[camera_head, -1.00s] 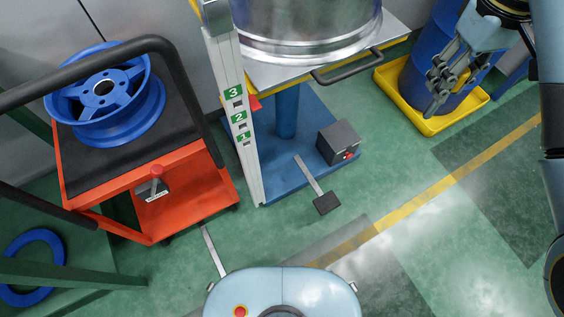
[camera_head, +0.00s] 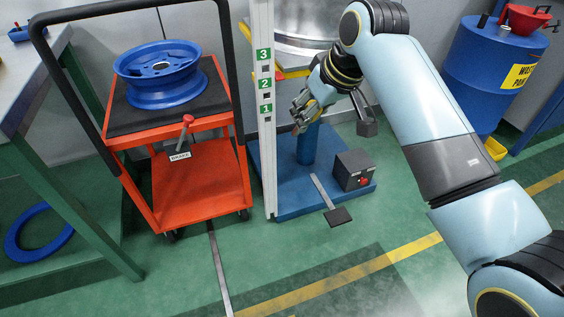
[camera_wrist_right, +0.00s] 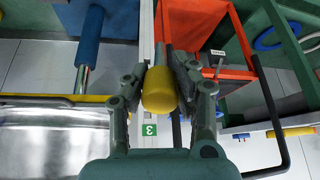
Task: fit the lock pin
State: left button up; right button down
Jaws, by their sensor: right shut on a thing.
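My right gripper (camera_head: 303,120) is shut on the lock pin, beside the white numbered post (camera_head: 266,150). In the right wrist view my right gripper (camera_wrist_right: 158,78) has its fingers on either side of the pin's yellow knob (camera_wrist_right: 159,92). The pin's metal shaft (camera_wrist_right: 163,55) points away from the wrist and overlaps the post (camera_wrist_right: 147,25) in the picture; I cannot tell whether they touch. The post has dark slots by green labels 3, 2 and 1 (camera_head: 265,109). The shaft's tip is hard to make out. My left gripper is not in view.
The post stands by a blue lift base (camera_head: 290,205) with a grey box (camera_head: 353,170) and a pedal (camera_head: 338,216). A large metal drum (camera_head: 305,22) is above. An orange cart (camera_head: 200,190) with a blue wheel (camera_head: 160,75) stands left. A blue barrel (camera_head: 480,75) stands right.

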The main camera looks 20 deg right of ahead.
pick_arm(q)
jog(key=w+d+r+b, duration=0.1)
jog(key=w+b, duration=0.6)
jog(key=b, duration=1)
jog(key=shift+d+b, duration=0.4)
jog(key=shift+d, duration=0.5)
pick_arm(e)
jog(key=w+a+f+m+t+h, duration=0.1)
jog(key=w+f+m+t, duration=0.2)
jog(key=w+f+t, duration=0.4)
notch_tip(320, 180, down, 2)
jog(key=t, duration=0.5)
jog(key=shift+a+f+t, duration=0.2)
jog(key=shift+a+t, duration=0.1)
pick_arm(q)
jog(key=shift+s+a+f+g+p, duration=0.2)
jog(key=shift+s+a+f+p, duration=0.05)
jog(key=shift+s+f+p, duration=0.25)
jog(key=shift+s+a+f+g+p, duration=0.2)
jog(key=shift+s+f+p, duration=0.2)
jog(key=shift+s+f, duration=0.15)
pick_arm(e)
jog(key=w, duration=0.5)
jog(key=shift+w+a, duration=0.1)
jog(key=shift+w, duration=0.25)
